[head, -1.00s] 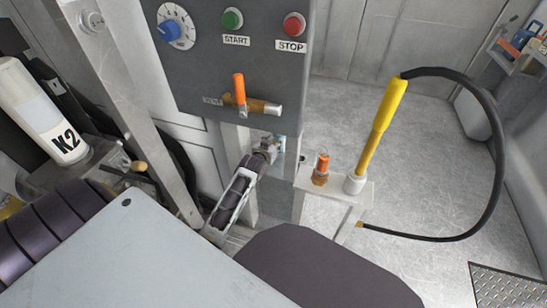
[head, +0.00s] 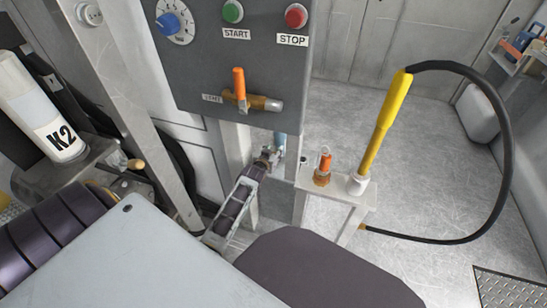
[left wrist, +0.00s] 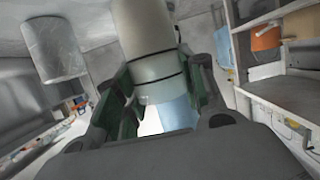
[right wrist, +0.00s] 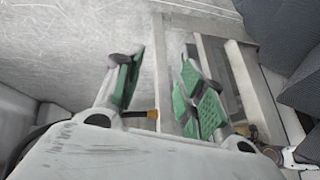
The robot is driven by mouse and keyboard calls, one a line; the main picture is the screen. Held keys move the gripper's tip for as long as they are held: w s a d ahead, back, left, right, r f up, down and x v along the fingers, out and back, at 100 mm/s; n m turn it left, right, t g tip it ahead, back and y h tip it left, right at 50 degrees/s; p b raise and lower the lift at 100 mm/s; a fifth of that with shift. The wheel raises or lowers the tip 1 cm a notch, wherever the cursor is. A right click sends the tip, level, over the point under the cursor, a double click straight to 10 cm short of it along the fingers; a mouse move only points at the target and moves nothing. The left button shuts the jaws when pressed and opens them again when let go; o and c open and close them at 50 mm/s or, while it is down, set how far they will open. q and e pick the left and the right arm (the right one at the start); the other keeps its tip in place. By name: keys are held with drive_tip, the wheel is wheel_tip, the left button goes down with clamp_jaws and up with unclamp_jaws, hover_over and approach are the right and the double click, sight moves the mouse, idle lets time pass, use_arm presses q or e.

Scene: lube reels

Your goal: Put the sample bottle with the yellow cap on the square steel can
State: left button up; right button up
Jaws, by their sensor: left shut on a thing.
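My left gripper (head: 275,155) is below the grey control panel, in front of its post. It is shut on a light blue thing (head: 280,143), which appears to be the sample bottle. In the left wrist view the light blue thing (left wrist: 180,112) shows between the green-padded fingers, and a pale cylinder with dark bands (left wrist: 150,45) rises above them. No yellow cap is visible, and I cannot make out the square steel can in any view. My right gripper (right wrist: 160,85) is open and empty, with its green pads apart; the head view does not show it.
The control panel (head: 240,60) with an orange-handled valve (head: 239,85) hangs above my left gripper. To its right, a small stand (head: 345,195) carries an orange-topped fitting (head: 324,168) and a yellow-handled grease tool (head: 385,125) with a black hose. A white K2 cylinder (head: 45,110) stands left.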

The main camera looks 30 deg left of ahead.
use_arm(q)
drive_tip(key=shift+f, duration=0.65)
drive_tip(key=shift+f+b, duration=0.5)
drive_tip(key=shift+f, duration=0.15)
use_arm(e)
wheel_tip(320, 180, down, 3)
drive_tip(key=shift+s+a+f, duration=0.1)
drive_tip(key=shift+s+a, duration=0.05)
use_arm(q)
drive_tip(key=shift+f, duration=0.1)
drive_tip(key=o, duration=1)
